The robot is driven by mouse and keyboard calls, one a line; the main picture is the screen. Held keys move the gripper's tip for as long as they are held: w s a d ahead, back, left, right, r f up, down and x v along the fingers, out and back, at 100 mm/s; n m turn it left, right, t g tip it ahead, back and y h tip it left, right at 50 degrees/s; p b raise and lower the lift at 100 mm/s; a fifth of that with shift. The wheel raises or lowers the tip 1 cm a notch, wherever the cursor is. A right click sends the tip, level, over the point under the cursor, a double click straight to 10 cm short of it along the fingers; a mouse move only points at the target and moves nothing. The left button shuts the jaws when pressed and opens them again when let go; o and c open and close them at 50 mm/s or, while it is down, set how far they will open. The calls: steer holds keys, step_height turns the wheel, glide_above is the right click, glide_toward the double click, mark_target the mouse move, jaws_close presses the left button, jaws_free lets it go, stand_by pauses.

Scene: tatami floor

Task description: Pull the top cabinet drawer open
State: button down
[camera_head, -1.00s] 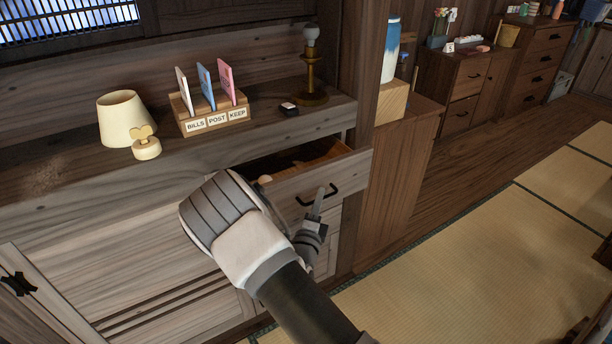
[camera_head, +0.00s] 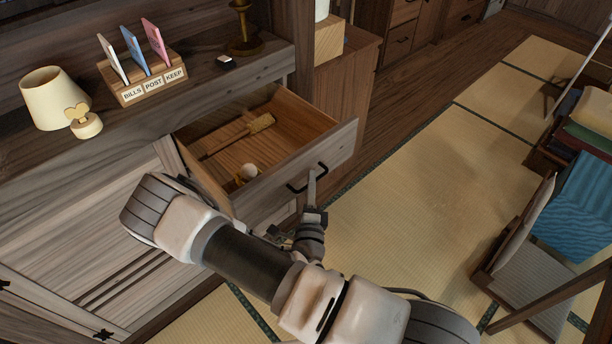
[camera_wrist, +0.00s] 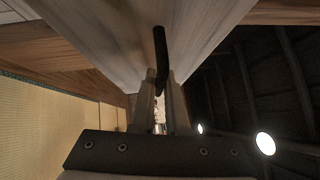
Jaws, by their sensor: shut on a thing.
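The top cabinet drawer (camera_head: 270,190) stands well out of the wooden cabinet, its inside showing. In it lie a wooden brush-like tool (camera_head: 240,134) and a small pale round thing (camera_head: 248,171). The black bar handle (camera_head: 307,179) is on the drawer's front. My gripper (camera_head: 312,190) is at this handle, shut on it. In the wrist view the handle (camera_wrist: 160,50) runs down between the two fingers (camera_wrist: 160,88) in front of the pale drawer front (camera_wrist: 105,45). My arm hides part of the cabinet's lower front.
On the cabinet top are a cream lamp (camera_head: 55,97), a letter holder (camera_head: 148,85) and a brass stand (camera_head: 243,30). Bare tatami (camera_head: 420,150) lies right of the drawer. A chair (camera_head: 520,260) and stacked books (camera_head: 590,130) stand at the far right.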

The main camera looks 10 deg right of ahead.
steer(key=c, duration=0.9)
jaws_free()
steer(key=shift+s, duration=0.1)
